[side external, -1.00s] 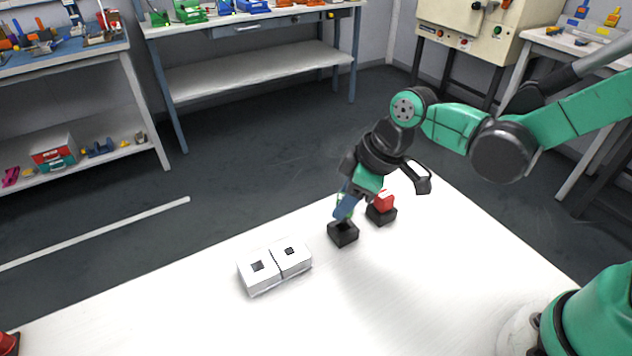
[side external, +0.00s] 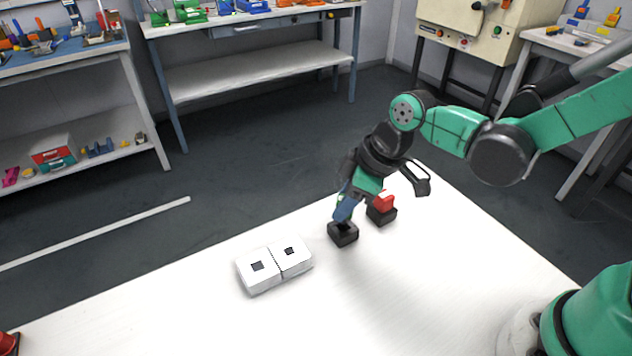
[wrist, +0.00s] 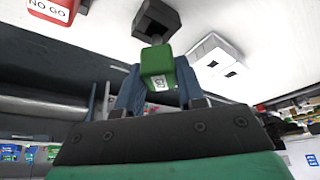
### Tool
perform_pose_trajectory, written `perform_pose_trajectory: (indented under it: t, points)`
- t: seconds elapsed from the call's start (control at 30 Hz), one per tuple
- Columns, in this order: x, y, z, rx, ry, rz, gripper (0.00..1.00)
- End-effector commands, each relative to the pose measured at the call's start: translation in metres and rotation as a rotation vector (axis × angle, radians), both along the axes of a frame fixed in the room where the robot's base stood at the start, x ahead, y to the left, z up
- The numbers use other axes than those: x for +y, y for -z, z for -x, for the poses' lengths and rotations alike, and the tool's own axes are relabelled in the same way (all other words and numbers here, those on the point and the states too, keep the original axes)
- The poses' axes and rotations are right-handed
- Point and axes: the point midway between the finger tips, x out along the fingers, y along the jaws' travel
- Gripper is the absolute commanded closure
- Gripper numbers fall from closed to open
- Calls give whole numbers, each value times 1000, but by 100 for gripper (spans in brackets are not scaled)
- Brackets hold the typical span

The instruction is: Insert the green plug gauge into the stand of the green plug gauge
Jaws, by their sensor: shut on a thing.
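The green plug gauge (wrist: 157,64) is held between the blue fingers of my gripper (side external: 344,213), which is shut on it. In the wrist view its green handle faces the camera, and its far end points at the black stand (wrist: 160,17). In the side external view the stand (side external: 343,234) sits on the white table directly below my fingertips, which are close to its top. The fingers hide most of the gauge there. I cannot tell how far its tip is inside the stand's opening.
A red gauge (side external: 384,202) marked NO GO stands in another black stand (side external: 381,217) just behind and right of my gripper. Two white blocks with dark square marks (side external: 263,285) lie to the left. The front of the white table (side external: 420,290) is clear.

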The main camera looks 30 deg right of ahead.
Motion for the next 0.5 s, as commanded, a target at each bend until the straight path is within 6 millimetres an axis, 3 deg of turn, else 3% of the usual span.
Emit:
perform_pose_trajectory:
  t: [0.5]
  points:
    - [0, 11, 0, 0, 0, 0, 100]
